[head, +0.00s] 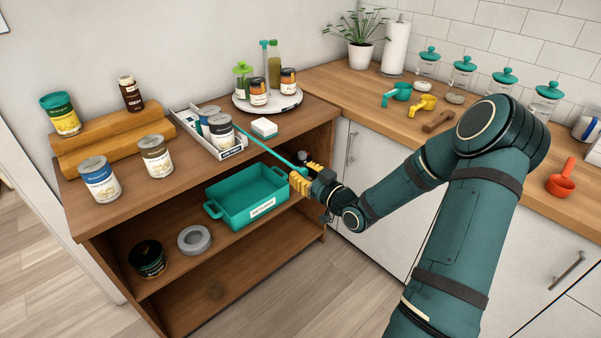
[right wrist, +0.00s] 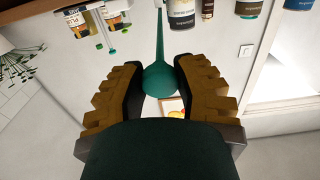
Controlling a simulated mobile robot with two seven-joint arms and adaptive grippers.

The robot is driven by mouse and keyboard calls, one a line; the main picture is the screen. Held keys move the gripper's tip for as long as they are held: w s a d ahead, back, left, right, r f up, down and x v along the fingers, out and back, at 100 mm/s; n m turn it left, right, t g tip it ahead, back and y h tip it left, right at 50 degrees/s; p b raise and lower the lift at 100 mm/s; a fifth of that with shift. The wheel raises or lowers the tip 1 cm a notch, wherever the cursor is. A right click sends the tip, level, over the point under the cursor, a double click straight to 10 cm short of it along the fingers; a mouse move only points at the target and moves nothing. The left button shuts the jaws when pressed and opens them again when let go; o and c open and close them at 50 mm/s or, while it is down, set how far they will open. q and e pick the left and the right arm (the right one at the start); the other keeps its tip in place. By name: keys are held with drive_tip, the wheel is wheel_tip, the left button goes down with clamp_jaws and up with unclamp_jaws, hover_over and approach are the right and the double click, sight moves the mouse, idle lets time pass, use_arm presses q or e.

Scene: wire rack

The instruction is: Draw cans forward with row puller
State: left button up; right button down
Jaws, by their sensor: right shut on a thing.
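The row puller (head: 268,148) is a thin teal rod. My right gripper (head: 303,178) is shut on its handle, in front of the shelf unit's right side. The handle (right wrist: 160,80) shows between the yellow-brown finger pads in the right wrist view. The rod runs up and left to a white tray (head: 234,154) on the shelf's top. Several cans stand in the tray in a row, the front can (head: 221,132) near its labelled front edge. The rod's far end lies beside the cans; whether it hooks one is hidden. My left gripper is out of view.
A small white box (head: 264,128) stands right of the tray, and a round turntable (head: 290,105) with jars behind it. Loose cans (head: 156,156) and a wooden step riser (head: 85,140) are at left. A teal bin (head: 225,212) sits on the lower shelf.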

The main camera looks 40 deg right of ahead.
drive_tip(key=c, duration=0.6)
unclamp_jaws()
drive_tip(key=shift+s, duration=0.15)
drive_tip(key=s, duration=1.1)
drive_tip(key=shift+s+d, duration=0.2)
drive_tip(key=shift+s, duration=0.2)
